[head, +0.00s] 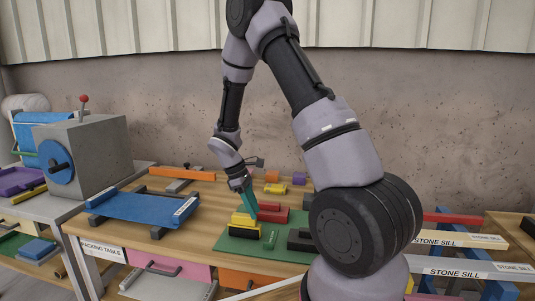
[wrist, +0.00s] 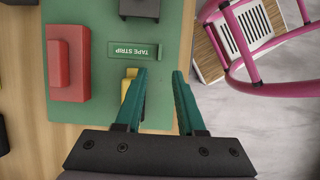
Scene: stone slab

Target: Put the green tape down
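The green tape (wrist: 147,50), a flat strip lettered "TAPE STRIP", lies on the green mat (wrist: 108,112), apart from my fingers. In the head view a small green piece that looks like the tape (head: 269,239) lies on the mat, right of the yellow blocks (head: 244,228). My gripper (wrist: 160,75) has teal fingers spread apart with nothing between them. In the head view my gripper (head: 252,208) points down over the yellow blocks. In the wrist view a yellow block (wrist: 128,86) is partly hidden behind the left finger.
Red blocks (wrist: 68,62) stand on the mat at left in the wrist view, and a dark block (wrist: 139,8) at top. A pink-framed basket (wrist: 262,89) is beyond the table edge. A blue tray (head: 145,208) lies left of the mat.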

